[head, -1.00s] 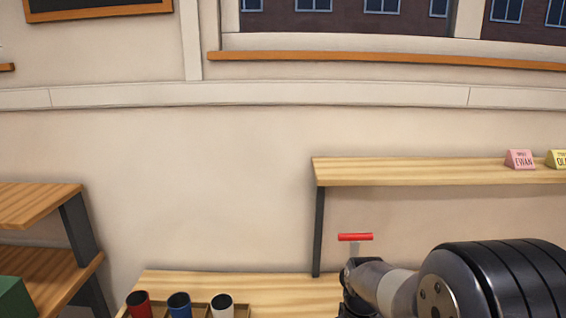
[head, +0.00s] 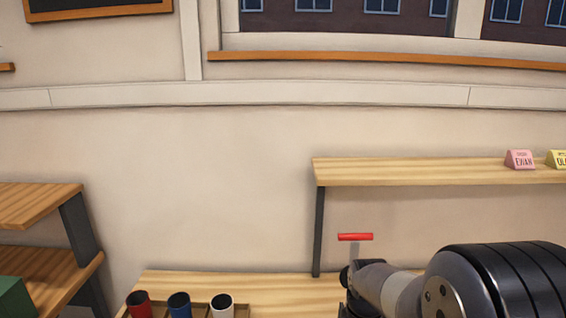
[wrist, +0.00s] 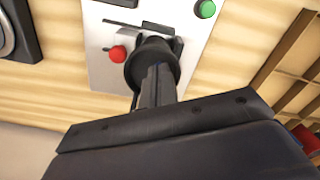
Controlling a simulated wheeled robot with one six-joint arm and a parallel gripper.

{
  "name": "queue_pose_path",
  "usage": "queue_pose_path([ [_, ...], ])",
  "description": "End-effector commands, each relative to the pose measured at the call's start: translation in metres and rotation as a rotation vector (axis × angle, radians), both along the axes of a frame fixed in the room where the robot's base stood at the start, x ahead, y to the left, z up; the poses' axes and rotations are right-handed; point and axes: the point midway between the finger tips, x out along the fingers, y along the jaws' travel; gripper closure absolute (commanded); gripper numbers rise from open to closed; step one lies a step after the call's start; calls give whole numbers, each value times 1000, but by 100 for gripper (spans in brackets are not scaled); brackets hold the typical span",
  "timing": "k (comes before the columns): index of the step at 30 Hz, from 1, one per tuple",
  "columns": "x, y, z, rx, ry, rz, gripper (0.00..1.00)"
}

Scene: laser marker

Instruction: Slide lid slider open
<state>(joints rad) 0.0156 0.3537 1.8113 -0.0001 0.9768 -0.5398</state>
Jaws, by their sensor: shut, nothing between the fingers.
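In the wrist view a white control panel (wrist: 100,65) carries a red button (wrist: 117,54), a green button (wrist: 205,9) and a dark slot. A black round knob-like part (wrist: 152,62), probably the lid slider, stands over the panel at the slot's near side. My gripper (wrist: 156,88) is shut, with its narrow fingers reaching up to this black part. They overlap it in the picture; I cannot tell whether they touch. The fingertips are hidden there. In the head view the panel is out of sight and my arm covers the lower right.
A red bar on a grey stem (head: 355,237) stands just beyond my arm. Red, blue and white cups (head: 180,305) sit in a wooden rack at the lower left of the bench (head: 250,283). A shelf (head: 420,172) with name blocks (head: 520,160) is behind.

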Motion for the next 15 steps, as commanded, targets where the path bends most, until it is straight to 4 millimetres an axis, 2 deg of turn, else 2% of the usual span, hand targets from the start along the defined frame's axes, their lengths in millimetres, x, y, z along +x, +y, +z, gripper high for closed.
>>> queue_pose_path([
  [15, -4, -4, 0, 0, 0, -1, 100],
])
